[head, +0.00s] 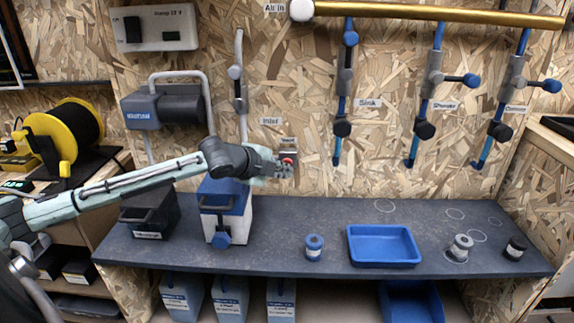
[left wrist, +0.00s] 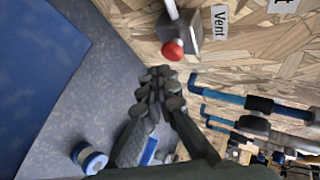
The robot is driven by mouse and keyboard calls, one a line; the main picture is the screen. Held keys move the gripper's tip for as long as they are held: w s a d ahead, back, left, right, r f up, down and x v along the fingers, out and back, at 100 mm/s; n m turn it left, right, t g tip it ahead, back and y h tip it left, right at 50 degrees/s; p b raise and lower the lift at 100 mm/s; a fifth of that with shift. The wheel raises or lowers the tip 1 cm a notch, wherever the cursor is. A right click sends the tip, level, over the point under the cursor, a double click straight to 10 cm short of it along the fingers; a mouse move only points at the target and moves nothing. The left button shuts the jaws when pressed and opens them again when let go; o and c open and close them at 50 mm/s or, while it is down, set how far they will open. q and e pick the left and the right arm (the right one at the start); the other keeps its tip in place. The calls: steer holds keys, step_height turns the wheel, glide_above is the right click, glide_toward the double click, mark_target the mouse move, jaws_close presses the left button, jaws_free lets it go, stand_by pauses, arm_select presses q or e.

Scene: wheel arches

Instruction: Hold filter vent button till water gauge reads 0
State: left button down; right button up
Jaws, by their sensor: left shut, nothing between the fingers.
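The vent button is a red knob on a small grey box on the wall, in the head view (head: 289,160) and the left wrist view (left wrist: 173,50), where a "Vent" label sits beside it. My left gripper (head: 284,171) is shut and empty, its tips right by the button. In the left wrist view the gripper's fingertips (left wrist: 160,80) show close to the red knob with a small gap in the picture; contact cannot be told. The blue-and-white filter housing (head: 234,222) stands below my wrist, partly hidden. I cannot make out a water gauge or its reading.
The dark bench (head: 290,225) carries a blue tray (head: 384,245), a blue-and-white spool (head: 314,247), a grey spool (head: 460,247) and a black one (head: 515,248). Blue valve pipes (head: 341,125) hang on the wall to the right. A blue pump (head: 170,108) is at left.

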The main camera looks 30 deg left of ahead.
arm_select(q)
steer(key=shift+s+d, duration=0.45)
steer(key=shift+s, duration=0.25)
steer(key=shift+s+d, duration=0.4)
steer(key=shift+s, duration=0.35)
steer(key=shift+s+d, duration=0.45)
steer(key=shift+s, duration=0.25)
